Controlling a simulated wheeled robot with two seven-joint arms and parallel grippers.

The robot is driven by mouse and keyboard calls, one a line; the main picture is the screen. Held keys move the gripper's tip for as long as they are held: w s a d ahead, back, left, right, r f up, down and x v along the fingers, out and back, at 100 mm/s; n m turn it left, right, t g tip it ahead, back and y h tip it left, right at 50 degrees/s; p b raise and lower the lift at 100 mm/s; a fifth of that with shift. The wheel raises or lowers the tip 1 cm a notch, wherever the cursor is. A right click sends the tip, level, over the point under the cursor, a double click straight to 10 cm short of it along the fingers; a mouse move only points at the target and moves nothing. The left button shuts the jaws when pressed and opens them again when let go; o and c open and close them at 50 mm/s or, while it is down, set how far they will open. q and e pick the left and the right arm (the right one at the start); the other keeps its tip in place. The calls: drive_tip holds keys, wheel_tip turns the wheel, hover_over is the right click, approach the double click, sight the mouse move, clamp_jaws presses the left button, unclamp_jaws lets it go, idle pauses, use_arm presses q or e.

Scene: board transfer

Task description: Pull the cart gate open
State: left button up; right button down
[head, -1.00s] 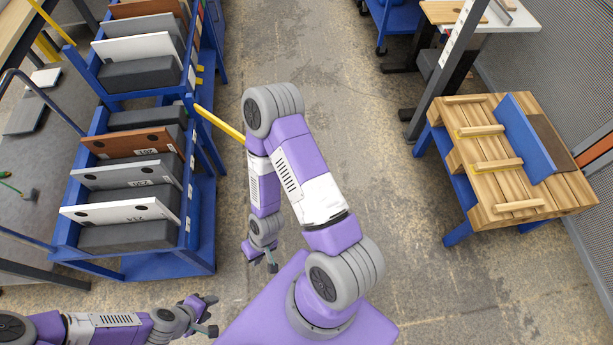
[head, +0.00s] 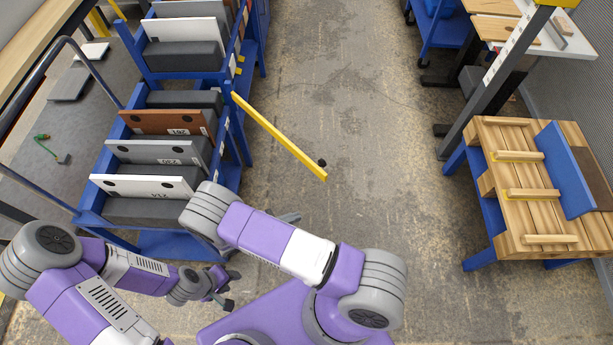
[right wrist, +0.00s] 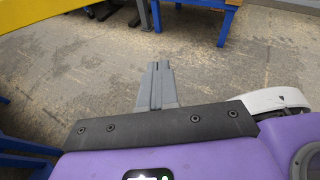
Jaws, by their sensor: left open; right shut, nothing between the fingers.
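The cart gate is a yellow bar (head: 279,135) hinged at the right side of the blue cart (head: 170,243). It stands swung out from the cart, over the aisle floor. A small black knob (head: 322,162) is at its far end. My left gripper (head: 226,296) is open and empty, low in front of the cart. My right gripper shows in the right wrist view (right wrist: 157,66), shut and empty, with bare floor beyond it. In the head view my right arm mostly hides it. Neither gripper touches the gate.
The cart holds upright boards, including a brown one (head: 168,122) and a white one (head: 143,187), between dark grey blocks. A wooden pallet (head: 521,190) on a blue stand is at the right. The aisle floor (head: 365,120) between them is clear.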

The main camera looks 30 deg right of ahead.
drive_tip(key=w+a+r+n+t+h, duration=0.2)
drive_tip(key=w+a+r+t+h, duration=0.1)
drive_tip(key=w+r+t, duration=0.2)
drive_tip(key=p, duration=0.3)
approach(314, 170)
drive_tip(key=x, duration=0.5)
drive_tip(key=shift+w+d+f, duration=0.1)
drive_tip(key=shift+d, duration=0.1)
use_arm(q)
drive_tip(key=shift+r, duration=1.55)
use_arm(e)
drive_tip(key=shift+x, duration=0.75)
